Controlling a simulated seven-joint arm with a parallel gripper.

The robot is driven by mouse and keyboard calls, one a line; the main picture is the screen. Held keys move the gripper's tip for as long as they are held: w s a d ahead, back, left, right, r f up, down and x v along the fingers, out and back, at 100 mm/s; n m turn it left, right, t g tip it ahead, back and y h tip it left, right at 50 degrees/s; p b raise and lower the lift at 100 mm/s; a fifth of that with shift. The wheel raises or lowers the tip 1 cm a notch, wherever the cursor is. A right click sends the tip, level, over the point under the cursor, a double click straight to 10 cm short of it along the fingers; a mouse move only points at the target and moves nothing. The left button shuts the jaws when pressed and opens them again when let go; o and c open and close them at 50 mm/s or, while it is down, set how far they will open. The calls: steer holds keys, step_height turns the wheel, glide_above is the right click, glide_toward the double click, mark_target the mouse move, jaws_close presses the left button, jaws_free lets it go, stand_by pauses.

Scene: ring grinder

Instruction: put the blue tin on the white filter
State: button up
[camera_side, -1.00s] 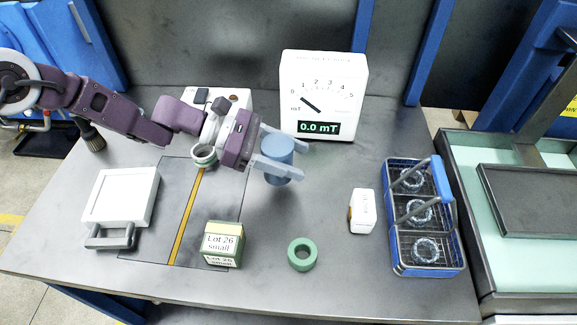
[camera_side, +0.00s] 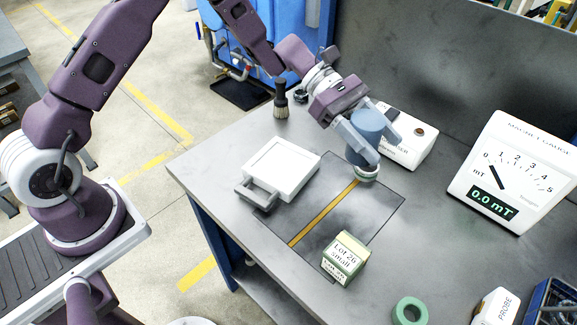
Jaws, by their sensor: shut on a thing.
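The blue tin (camera_side: 367,128) is an upright cylinder between the fingers of my gripper (camera_side: 380,146). My gripper is shut on it. A flat white box with a grey handle (camera_side: 283,168), possibly the white filter, sits at the left of the table, apart from the tin. Its white top is bare.
A white device with a dark knob (camera_side: 408,150) stands close behind the tin. A small "Lot 26" box (camera_side: 345,258), a green ring (camera_side: 410,311) and a white probe (camera_side: 497,307) are nearer. The gauge (camera_side: 515,170) stands right. The dark mat (camera_side: 318,215) is mostly clear.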

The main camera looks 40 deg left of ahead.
steer(key=s+a+r, duration=0.1)
steer(key=s+a, duration=0.3)
steer(key=a, duration=0.6)
glide_above(283, 174)
step_height(283, 174, down, 8)
steer(key=shift+f, duration=0.1)
steer(key=shift+f, duration=0.1)
steer(key=o, duration=1.6)
